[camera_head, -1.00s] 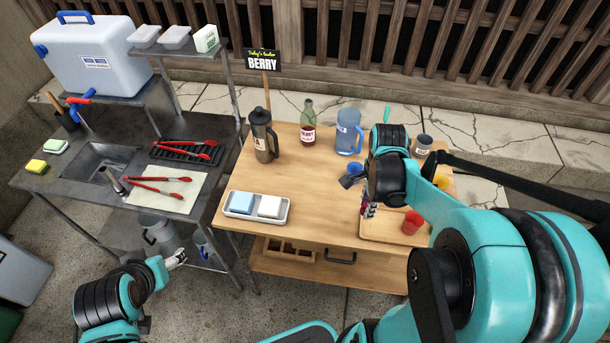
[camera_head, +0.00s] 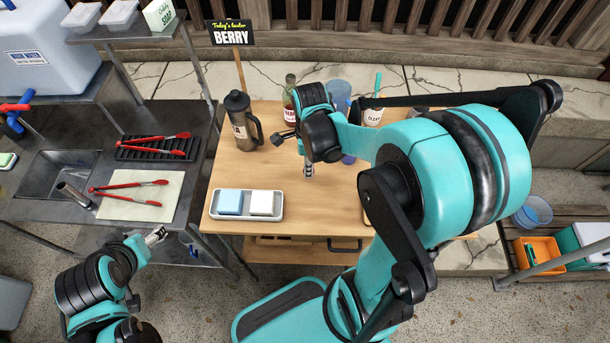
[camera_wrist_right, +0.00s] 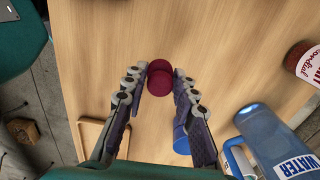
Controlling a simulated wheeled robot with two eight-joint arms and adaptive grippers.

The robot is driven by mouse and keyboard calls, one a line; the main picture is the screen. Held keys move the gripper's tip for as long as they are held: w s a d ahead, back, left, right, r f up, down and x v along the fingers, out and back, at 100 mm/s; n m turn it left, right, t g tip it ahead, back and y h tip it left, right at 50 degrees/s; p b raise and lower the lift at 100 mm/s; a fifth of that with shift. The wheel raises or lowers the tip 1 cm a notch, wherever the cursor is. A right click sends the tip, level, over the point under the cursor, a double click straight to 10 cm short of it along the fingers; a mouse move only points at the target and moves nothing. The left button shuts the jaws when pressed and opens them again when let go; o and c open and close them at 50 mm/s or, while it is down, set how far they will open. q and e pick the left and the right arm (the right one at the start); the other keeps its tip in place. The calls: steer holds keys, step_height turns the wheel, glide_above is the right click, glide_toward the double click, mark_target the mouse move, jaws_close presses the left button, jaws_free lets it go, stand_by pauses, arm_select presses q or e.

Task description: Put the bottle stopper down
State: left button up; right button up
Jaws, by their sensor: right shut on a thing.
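The bottle stopper (camera_wrist_right: 159,77) is dark red and round in the right wrist view. It sits between the fingertips of my right gripper (camera_wrist_right: 160,84), which is shut on it over bare wood. In the head view my right gripper (camera_head: 308,170) points down over the middle of the wooden table (camera_head: 225,165); the stopper cannot be made out there. How far it is above the wood is unclear.
A brown flask (camera_head: 240,118) stands at the table's back left. A tray (camera_head: 246,217) with two blocks lies at the front left. A blue water jug (camera_wrist_right: 262,130) and a small blue object (camera_wrist_right: 181,139) are near the gripper. Bare wood lies left of it.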

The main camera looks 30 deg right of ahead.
mark_target(305, 180)
steer(key=shift+w+a+f, duration=0.2)
steer(key=shift+a+f, duration=0.25)
steer(key=shift+f+b, duration=1)
steer(key=shift+f, duration=0.8)
steer(key=shift+f, duration=0.1)
steer(key=shift+f, duration=0.15)
steer(key=o, duration=0.8)
steer(key=shift+o, duration=0.2)
steer(key=shift+r, duration=0.2)
